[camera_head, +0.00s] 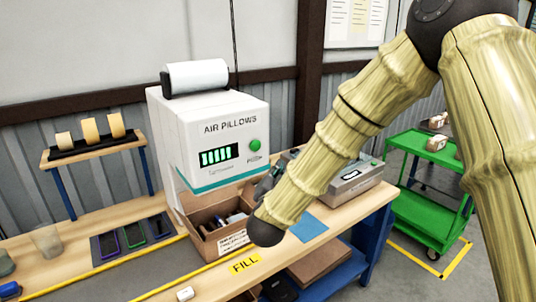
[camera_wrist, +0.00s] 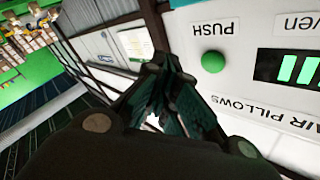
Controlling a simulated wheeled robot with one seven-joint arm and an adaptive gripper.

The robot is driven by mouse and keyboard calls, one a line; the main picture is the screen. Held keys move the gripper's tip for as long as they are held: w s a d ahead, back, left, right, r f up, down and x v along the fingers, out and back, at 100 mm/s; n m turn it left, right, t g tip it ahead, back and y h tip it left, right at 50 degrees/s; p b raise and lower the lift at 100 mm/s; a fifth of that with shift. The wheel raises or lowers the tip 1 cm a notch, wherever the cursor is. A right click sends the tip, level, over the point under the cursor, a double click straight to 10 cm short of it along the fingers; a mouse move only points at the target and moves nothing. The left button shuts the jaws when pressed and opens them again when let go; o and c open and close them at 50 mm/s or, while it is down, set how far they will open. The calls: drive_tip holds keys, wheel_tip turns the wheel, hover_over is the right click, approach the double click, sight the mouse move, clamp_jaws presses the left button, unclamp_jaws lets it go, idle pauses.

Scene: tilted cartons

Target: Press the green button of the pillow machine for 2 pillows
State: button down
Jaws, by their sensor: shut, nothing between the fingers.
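The pillow machine (camera_head: 225,112) is a white box lettered AIR PILLOWS, with a white roll on top. Its round green button (camera_head: 255,145) is on the front face, right of a display with several lit green bars (camera_head: 219,155). In the wrist view the green button (camera_wrist: 213,61) sits beside the word PUSH, right of and above my fingertips. My gripper (camera_wrist: 172,75) is shut and empty, and looks apart from the button. In the head view my gripper (camera_head: 268,181) is below and right of the button, partly hidden by my arm.
An open carton (camera_head: 208,237) with items inside stands on the bench under the machine, behind a yellow FILL label (camera_head: 244,263). A grey device (camera_head: 352,183) stands to the right. A tape rack (camera_head: 92,150) is at the left, and a green cart (camera_head: 425,212) at the far right.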

drive_tip(key=s+d+f+n+g+y, duration=0.1)
drive_tip(key=s+d+f+n+g, duration=0.3)
drive_tip(key=f, duration=0.8)
drive_tip(key=s+d+f+m+g+y+b, duration=0.15)
drive_tip(key=s+f, duration=0.45)
drive_tip(key=f, duration=0.6)
drive_tip(key=s+d+f+n+g+p, duration=0.1)
drive_tip(key=s+d+f+n+g, duration=0.4)
drive_tip(key=f, duration=0.7)
drive_tip(key=s+d+f+g, duration=0.2)
drive_tip(key=s+f, duration=0.3)
drive_tip(key=s, duration=0.6)
drive_tip(key=s+d+f+g+b, duration=0.1)
drive_tip(key=s+d+f+g, duration=0.2)
drive_tip(key=s, duration=0.9)
drive_tip(key=s+d+f+g, duration=0.3)
drive_tip(key=s+d+f, duration=0.2)
drive_tip(key=s+f, duration=0.3)
drive_tip(key=s, duration=0.3)
drive_tip(key=shift+s+d+f, duration=0.15)
drive_tip(key=shift+d+f, duration=0.15)
drive_tip(key=shift+f, duration=0.05)
